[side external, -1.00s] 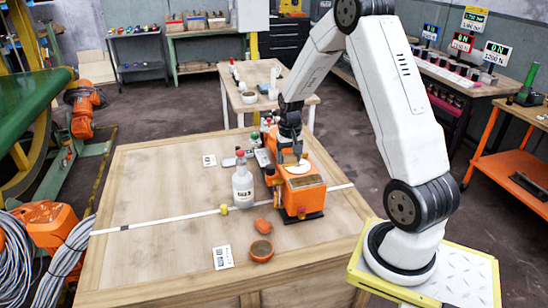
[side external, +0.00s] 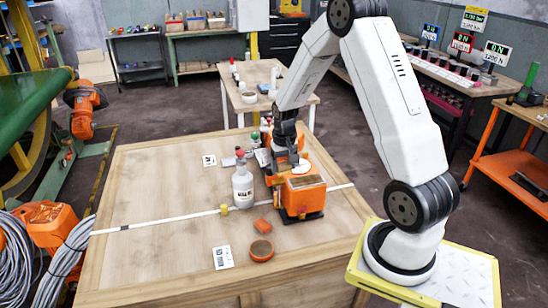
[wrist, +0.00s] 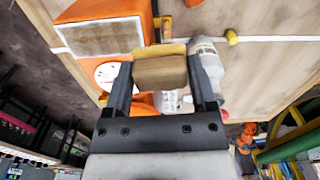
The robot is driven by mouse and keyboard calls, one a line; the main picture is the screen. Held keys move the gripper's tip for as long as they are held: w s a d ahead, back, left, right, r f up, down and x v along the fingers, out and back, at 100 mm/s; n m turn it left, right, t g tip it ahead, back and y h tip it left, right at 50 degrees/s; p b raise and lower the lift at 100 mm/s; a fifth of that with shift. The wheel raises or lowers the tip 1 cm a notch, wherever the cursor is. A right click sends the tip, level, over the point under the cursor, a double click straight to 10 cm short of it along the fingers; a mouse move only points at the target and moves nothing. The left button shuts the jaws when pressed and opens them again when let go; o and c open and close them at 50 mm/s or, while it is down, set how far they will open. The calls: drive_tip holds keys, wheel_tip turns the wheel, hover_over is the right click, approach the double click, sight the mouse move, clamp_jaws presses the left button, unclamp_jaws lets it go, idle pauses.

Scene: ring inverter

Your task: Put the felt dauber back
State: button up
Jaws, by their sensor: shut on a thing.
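My gripper (wrist: 162,90) is shut on a tan-brown block with a paler layer along one edge, which I take to be the felt dauber (wrist: 160,73). In the side view my gripper (side external: 290,158) is low behind the orange machine (side external: 302,197), left of its white disc (side external: 301,168). The dauber is mostly hidden there by the fingers and the machine. In the wrist view the orange machine (wrist: 105,12) with its pale top pad is at the upper left. I cannot tell whether the dauber touches anything beneath it.
A white bottle (side external: 243,188) stands close left of the machine. A round orange dish with a brown pad (side external: 261,251), a small orange block (side external: 263,226) and a yellow cylinder (side external: 223,210) are nearer the front. A white strip crosses the table. The table's left side is mostly clear.

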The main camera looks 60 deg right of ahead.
drive_tip(key=s+a+f+n, duration=0.1)
drive_tip(key=a+f+n, duration=0.2)
drive_tip(key=a+f, duration=0.7)
drive_tip(key=a, duration=0.2)
drive_tip(key=shift+s+a+n, duration=0.35)
drive_tip(key=shift+s+n, duration=0.05)
drive_tip(key=shift+w, duration=0.1)
approach(238, 231)
drive_tip(key=shift+s+a+f, duration=0.2)
drive_tip(key=shift+s+f, duration=0.65)
drive_tip(key=shift+w+d+f, duration=0.1)
drive_tip(key=shift+w+f, duration=0.45)
drive_tip(key=shift+f, duration=0.05)
drive_tip(key=shift+w+f, duration=0.25)
drive_tip(key=shift+f, duration=1.6)
